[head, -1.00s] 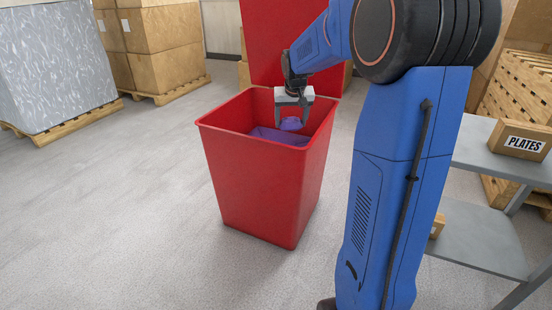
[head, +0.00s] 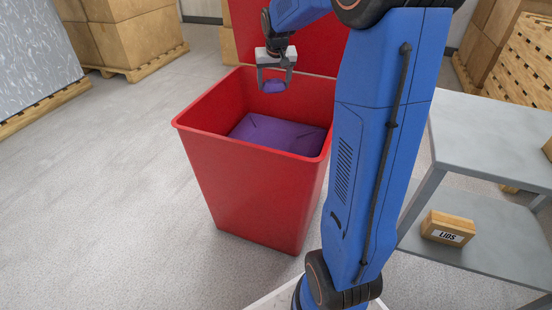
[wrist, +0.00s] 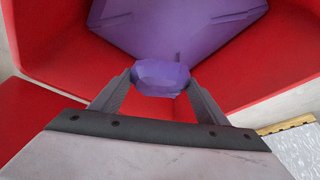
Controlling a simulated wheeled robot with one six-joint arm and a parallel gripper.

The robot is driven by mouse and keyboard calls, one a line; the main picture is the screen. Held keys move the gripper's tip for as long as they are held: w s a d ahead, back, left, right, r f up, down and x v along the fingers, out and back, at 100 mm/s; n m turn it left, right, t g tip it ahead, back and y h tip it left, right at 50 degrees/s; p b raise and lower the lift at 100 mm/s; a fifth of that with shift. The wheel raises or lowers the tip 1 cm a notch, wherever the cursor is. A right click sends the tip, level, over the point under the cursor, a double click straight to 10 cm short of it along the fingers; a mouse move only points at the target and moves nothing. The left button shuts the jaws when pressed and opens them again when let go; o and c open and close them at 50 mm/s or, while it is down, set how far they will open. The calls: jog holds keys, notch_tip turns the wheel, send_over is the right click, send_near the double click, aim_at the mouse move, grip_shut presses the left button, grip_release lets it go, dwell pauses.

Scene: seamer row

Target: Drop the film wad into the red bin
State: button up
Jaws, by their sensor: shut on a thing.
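The film wad is a small purple lump (head: 274,87), held between the fingers of my gripper (head: 273,86). In the wrist view the wad (wrist: 160,77) sits between the two fingertips of my gripper (wrist: 160,82), which is shut on it. The red bin (head: 250,190) is a tall open container with its red lid (head: 300,40) raised at the back. A purple surface (head: 275,132) shows inside the bin, below the wad. In the head view the wad is over the back part of the bin's opening, apart from the purple surface.
A grey shelf unit (head: 490,125) stands at the right, with a box labelled LIDS (head: 447,228) on its lower shelf. Cartons on a pallet (head: 125,40) and a grey-wrapped load (head: 35,60) stand at the back left. The floor left of the bin is clear.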

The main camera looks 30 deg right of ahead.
jog(key=shift+f, duration=2.45)
jog(key=o, duration=1.1)
jog(key=v, duration=1.7)
jog(key=shift+s, duration=0.2)
jog(key=shift+a+r, duration=0.1)
jog(key=shift+r, duration=0.05)
